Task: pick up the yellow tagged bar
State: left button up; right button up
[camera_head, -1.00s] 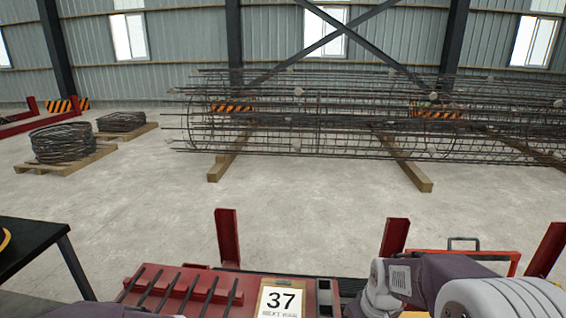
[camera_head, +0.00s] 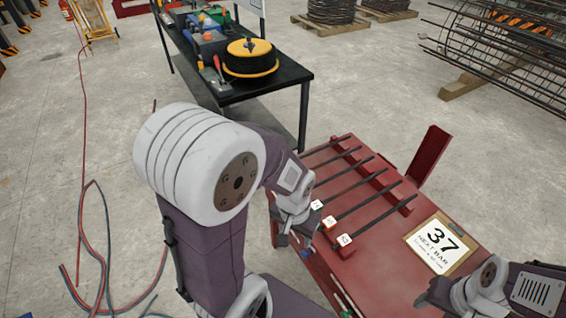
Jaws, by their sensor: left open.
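Several dark bars (camera_head: 365,199) lie side by side across a red rack (camera_head: 385,255). Small tags show at their near ends: one (camera_head: 317,205) looks whitish-green, another (camera_head: 329,222) whitish-orange, and a third (camera_head: 344,240) whitish with red below. I cannot clearly tell which tag is yellow. My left gripper (camera_head: 298,236) is open and points down at the rack's left edge, beside the tagged ends. It hides part of the rack and perhaps other bar ends. My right gripper (camera_head: 433,297) is at the lower right over the rack; its jaws are unclear.
A black table (camera_head: 290,80) with a yellow-and-black reel (camera_head: 250,58) and tools stands behind. Hoses (camera_head: 100,240) lie on the floor at left.

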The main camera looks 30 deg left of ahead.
aim_at(356, 149)
jog(key=u, duration=0.8)
jog(key=z, duration=3.7)
jog(key=u, duration=3.7)
jog(key=i+j, duration=0.75)
